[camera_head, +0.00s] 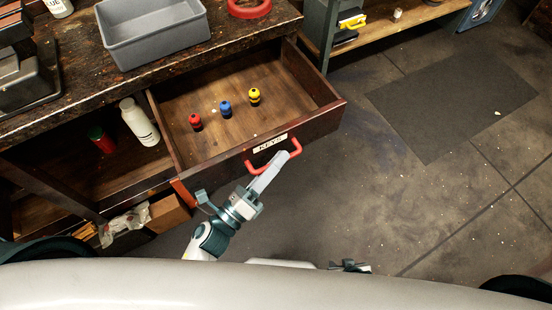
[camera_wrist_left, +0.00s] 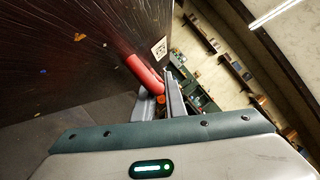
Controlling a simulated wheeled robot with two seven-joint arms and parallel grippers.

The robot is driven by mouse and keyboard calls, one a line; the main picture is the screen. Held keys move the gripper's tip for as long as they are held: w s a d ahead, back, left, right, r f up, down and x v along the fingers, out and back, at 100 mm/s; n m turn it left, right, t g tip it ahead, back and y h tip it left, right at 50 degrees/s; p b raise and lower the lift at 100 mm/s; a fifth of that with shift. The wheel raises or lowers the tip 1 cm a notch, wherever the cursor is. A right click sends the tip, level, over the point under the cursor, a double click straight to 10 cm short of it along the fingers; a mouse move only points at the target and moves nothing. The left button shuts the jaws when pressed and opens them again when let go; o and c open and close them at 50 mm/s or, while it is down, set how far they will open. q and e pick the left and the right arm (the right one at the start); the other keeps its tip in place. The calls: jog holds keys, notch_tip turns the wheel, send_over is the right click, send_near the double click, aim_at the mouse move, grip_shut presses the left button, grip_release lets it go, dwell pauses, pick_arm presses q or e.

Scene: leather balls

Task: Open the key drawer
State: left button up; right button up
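The key drawer (camera_head: 222,148) is pulled far out of the workbench in the head view, its wooden inside in plain sight. A label reading KEYS (camera_head: 269,143) is on its front, above a red handle (camera_head: 294,146). My left gripper (camera_head: 277,162) is at this handle. In the left wrist view the red handle (camera_wrist_left: 143,73) runs between the fingers (camera_wrist_left: 162,98), which appear closed on it. A small part of my right gripper (camera_head: 350,266) shows at the bottom of the head view; its fingers cannot be made out.
Red (camera_head: 195,122), blue (camera_head: 226,109) and yellow (camera_head: 254,96) small objects stand in the drawer. A grey bin (camera_head: 155,40) and red ring (camera_head: 249,8) are on the bench. A white bottle (camera_head: 140,122) stands on the shelf left of the drawer. The floor at right is clear.

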pick_arm(q)
jog(key=shift+o, duration=0.7)
